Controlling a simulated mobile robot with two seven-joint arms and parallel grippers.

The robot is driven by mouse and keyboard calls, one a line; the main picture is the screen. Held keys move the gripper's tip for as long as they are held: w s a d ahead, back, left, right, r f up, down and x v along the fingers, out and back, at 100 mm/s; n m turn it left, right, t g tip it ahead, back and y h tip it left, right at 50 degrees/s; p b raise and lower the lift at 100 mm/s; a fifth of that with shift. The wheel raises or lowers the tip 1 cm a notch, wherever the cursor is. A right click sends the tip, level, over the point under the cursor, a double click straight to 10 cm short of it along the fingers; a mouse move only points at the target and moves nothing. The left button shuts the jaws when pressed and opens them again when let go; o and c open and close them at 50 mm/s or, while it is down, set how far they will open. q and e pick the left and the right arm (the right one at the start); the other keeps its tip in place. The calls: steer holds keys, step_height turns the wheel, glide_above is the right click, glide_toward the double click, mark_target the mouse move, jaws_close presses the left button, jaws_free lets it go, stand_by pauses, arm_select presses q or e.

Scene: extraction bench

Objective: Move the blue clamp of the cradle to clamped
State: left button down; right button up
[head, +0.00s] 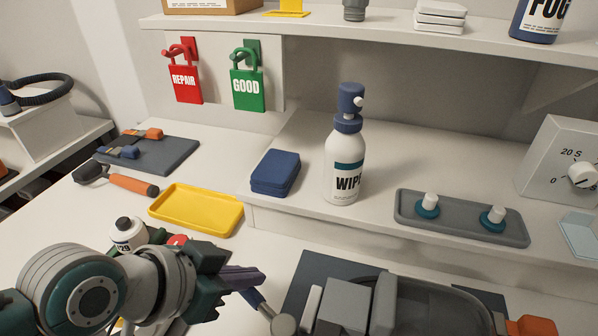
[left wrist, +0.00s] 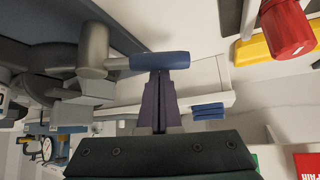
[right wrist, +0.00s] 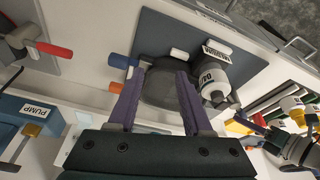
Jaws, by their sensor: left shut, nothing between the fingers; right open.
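The blue clamp handle (head: 251,297) is a short blue grip on an arm with a round grey end, at the left of the grey cradle (head: 345,303). In the left wrist view the blue handle (left wrist: 160,61) lies across the fingertips, joined to a grey cylinder. My left gripper (head: 258,275) is shut and empty, its tips at the handle; I cannot tell whether they touch. My right gripper (right wrist: 164,73) is open and empty, facing a dark grey body (right wrist: 160,84). A blue handle (right wrist: 120,60) and an orange handle (right wrist: 122,88) show beside its left finger.
A yellow tray (head: 196,211), a white bottle (head: 130,233) and an orange-handled tool (head: 133,185) lie near my left arm. On the raised shelf stand a WIPE bottle (head: 345,165), blue pads (head: 275,174) and a grey tray with two knobs (head: 460,222).

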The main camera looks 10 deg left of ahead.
arm_select(q)
steer(key=shift+s+a+r+n+t+y+p, duration=0.1)
steer(key=shift+s+a+n+t+y+p, duration=0.1)
steer(key=shift+s+n+y+p, duration=0.35)
steer(key=shift+s+a+n+t+y+p, duration=0.15)
steer(key=shift+s+n+y+p, duration=0.15)
steer(key=shift+n+p, duration=0.35)
steer(key=shift+s+a+p, duration=0.3)
steer(key=shift+s+p, duration=0.3)
steer(key=shift+s, duration=0.05)
arm_select(e)
steer(key=shift+r, duration=2.35)
steer(key=shift+r, duration=0.1)
